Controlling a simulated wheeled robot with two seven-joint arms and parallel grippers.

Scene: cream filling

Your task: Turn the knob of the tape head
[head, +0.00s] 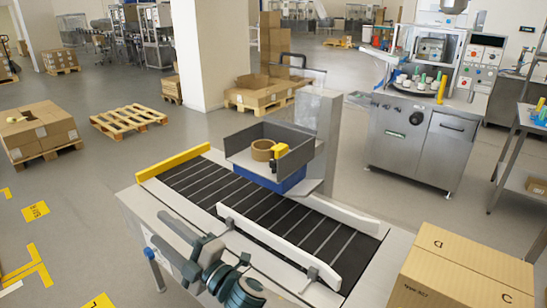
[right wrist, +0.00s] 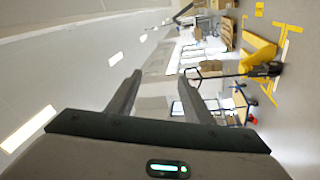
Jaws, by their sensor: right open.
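The tape head (head: 280,184) is a grey open-topped housing on a blue base, mounted over the conveyor beside a metal column. A brown tape roll (head: 262,150) sits inside it, with a yellow part (head: 282,151) at its right. I cannot make out which part is the knob. My right gripper (head: 157,230) is open and empty over the conveyor's near left edge, apart from the tape head and pointing left. The right wrist view also shows its two spread fingers (right wrist: 158,82) with nothing between them. My left gripper is not in view.
The conveyor (head: 208,190) has a yellow rail (head: 172,163) at its far left and a white guide rail (head: 275,245) along its near side. A cardboard box (head: 460,270) stands at the lower right. A metal machine (head: 420,140) stands behind at right.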

